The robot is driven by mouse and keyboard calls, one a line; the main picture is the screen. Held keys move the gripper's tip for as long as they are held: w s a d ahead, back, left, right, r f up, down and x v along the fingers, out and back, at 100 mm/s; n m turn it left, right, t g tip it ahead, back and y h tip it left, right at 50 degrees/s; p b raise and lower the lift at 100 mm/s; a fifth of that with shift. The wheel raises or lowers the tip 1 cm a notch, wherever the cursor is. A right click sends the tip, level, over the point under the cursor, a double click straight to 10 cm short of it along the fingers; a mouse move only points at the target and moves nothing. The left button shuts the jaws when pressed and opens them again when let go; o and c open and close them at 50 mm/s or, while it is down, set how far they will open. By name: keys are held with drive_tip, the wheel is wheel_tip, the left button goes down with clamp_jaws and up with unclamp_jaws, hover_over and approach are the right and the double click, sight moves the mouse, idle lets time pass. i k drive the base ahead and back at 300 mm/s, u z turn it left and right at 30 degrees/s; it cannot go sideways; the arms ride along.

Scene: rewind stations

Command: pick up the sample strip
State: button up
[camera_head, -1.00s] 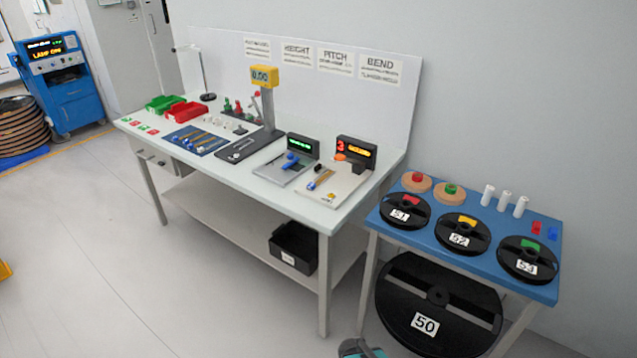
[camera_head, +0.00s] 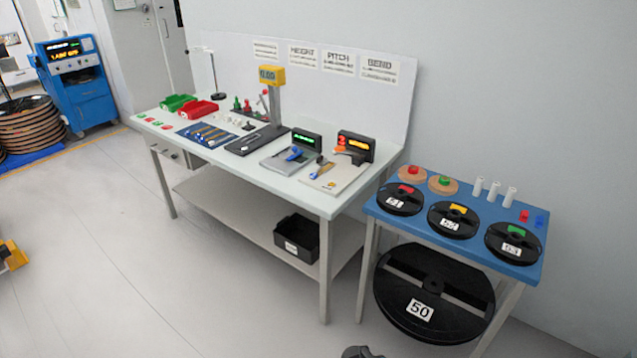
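Several thin strips, tan with blue parts, lie side by side on a dark blue mat (camera_head: 192,136) on the left half of the white workbench (camera_head: 300,190). Another small tan and blue strip-like piece (camera_head: 321,168) lies on the pale plate of the right-hand station. I cannot tell which of these is the sample strip, as they are small and far off. A dark rounded part at the bottom edge looks like a piece of my arm. My gripper's fingers do not show.
A blue table (camera_head: 385,208) with black numbered reels stands right of the bench; a large reel (camera_head: 421,310) is below it. A black bin (camera_head: 297,240) sits on the bench's lower shelf. A yellow object (camera_head: 14,257) is at the left edge. The floor in front is open.

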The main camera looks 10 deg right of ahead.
sight(313, 177)
drive_tip(key=z, duration=0.55)
drive_tip(key=k, duration=0.2)
drive_tip(key=u, duration=1.55)
drive_tip(key=i, duration=0.7)
